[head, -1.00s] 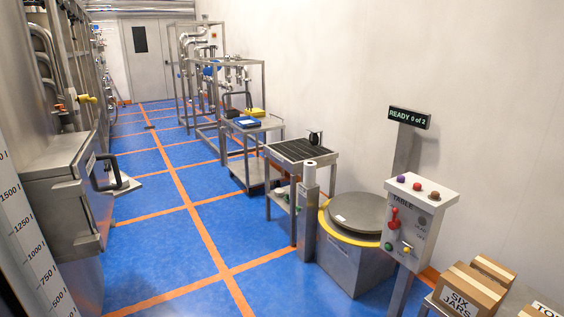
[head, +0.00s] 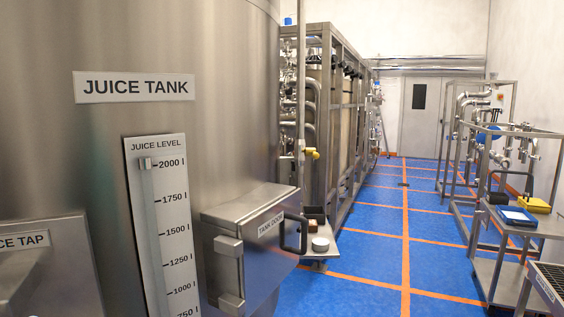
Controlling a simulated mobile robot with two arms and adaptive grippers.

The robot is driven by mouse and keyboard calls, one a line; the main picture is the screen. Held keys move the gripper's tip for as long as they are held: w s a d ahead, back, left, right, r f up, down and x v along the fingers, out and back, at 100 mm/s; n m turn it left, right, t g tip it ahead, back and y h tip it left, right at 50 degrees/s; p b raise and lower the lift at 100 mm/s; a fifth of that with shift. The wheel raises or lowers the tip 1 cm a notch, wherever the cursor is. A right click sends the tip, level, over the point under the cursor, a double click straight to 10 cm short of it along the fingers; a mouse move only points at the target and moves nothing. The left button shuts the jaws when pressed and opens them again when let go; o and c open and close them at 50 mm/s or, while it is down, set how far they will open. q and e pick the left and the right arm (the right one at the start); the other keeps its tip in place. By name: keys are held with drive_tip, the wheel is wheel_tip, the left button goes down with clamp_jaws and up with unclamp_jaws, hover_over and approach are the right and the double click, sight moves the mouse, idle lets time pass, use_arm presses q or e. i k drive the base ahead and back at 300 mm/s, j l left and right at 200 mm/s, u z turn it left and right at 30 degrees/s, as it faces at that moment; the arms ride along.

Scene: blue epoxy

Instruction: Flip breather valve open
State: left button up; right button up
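A large steel juice tank (head: 120,40) fills the left of the head view. A small yellow handle (head: 312,153) shows on pipework just beyond the tank's right edge. I cannot tell whether it belongs to the breather valve, and no label for that valve is readable. The level board (head: 170,230) on the tank has a small marker near 2000 l. The closed tank door (head: 250,240) with a black handle (head: 296,235) is at the tank's lower right. Neither of my grippers is in view.
A small shelf (head: 322,252) with a round grey item stands just beyond the tank door. A steel frame with piping (head: 345,120) lines the left side behind it. A cart (head: 508,230) with blue and yellow items stands at right. The blue floor aisle (head: 375,240) between is clear.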

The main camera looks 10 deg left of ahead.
sight(309, 152)
drive_tip(key=i+l+u, duration=0.15)
drive_tip(key=l+u, duration=0.15)
drive_tip(key=l, duration=0.45)
drive_tip(key=l+u, duration=0.35)
drive_tip(key=l, duration=0.45)
drive_tip(key=i+l, duration=0.25)
drive_tip(key=i, duration=0.15)
drive_tip(key=i+l+z, duration=0.1)
drive_tip(key=i+l, duration=0.4)
drive_tip(key=i, duration=0.35)
drive_tip(key=i+l+z, duration=0.1)
drive_tip(key=i+l, duration=0.15)
drive_tip(key=i, duration=0.15)
drive_tip(key=i+l, duration=0.2)
drive_tip(key=i, duration=0.2)
drive_tip(key=l+z, duration=0.05)
